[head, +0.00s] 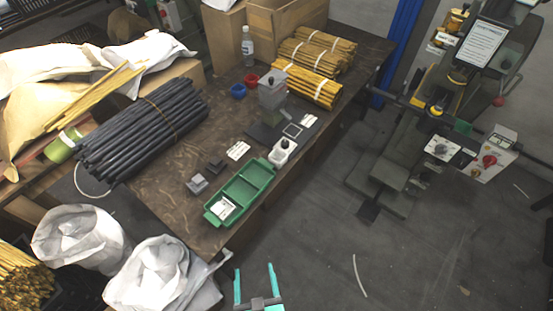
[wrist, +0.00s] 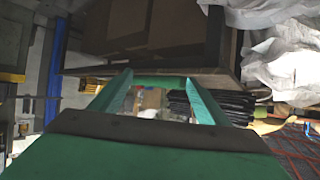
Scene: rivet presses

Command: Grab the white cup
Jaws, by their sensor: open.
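The white cup (head: 281,152) stands on the brown table near its right edge, just behind the green tray, with something dark in its opening. My gripper (head: 255,268) is at the bottom of the head view, in front of and below the table's near edge. Its two teal fingers are apart with nothing between them. The gripper is well away from the cup. In the wrist view, my gripper (wrist: 158,88) shows its teal fingers spread, and I cannot make out the cup there.
The green tray (head: 242,190) holds a white item in its near compartment. A grey hand press (head: 271,92) stands behind the cup. Bundles of yellow rods (head: 306,85) and dark rods (head: 142,130) lie on the table. White sacks (head: 80,236) stand at left. The floor at right is mostly clear.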

